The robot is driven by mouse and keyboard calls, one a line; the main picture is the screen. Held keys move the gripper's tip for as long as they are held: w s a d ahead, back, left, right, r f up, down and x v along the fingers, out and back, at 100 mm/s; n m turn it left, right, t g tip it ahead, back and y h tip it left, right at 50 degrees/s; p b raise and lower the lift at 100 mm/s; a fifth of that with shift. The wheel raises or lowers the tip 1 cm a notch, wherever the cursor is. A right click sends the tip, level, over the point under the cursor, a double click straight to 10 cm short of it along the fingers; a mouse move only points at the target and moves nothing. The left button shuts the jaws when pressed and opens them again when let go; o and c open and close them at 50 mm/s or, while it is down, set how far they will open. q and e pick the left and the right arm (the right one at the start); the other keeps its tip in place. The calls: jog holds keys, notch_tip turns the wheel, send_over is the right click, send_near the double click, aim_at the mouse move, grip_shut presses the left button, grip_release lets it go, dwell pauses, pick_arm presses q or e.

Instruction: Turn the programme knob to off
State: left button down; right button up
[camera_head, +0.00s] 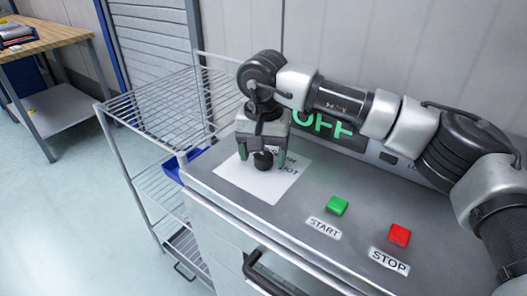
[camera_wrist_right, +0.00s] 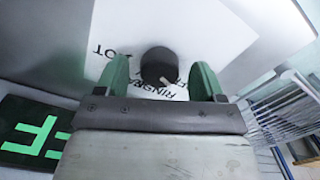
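The programme knob (camera_head: 263,160) is black and round, on a white label sheet (camera_head: 285,180) on the grey machine top. In the right wrist view the knob (camera_wrist_right: 157,64) shows a short light mark at its lower right edge. My right gripper (camera_head: 263,155) is over the label with its green fingers on either side of the knob. In the wrist view the right gripper (camera_wrist_right: 161,80) is open, with gaps between the fingers and the knob. The green-lettered display (camera_head: 340,132) appears to read OFF, partly hidden by my right arm. My left gripper is not in view.
A green START button (camera_head: 337,206) and a red STOP button (camera_head: 399,235) sit on the machine top, right of the label. A dark handle (camera_head: 275,280) is on the machine's front. A wire rack (camera_head: 165,115) stands to the left, and a workbench (camera_head: 45,38) farther back.

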aim_at(264, 155)
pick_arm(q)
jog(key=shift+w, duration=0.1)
pick_arm(e)
jog(key=shift+r, duration=0.15)
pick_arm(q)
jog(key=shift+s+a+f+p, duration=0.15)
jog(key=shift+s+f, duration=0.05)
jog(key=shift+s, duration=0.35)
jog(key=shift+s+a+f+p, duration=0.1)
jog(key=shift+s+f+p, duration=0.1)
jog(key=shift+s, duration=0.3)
pick_arm(e)
notch_tip(264, 155, up, 10)
jog(key=shift+r, duration=0.25)
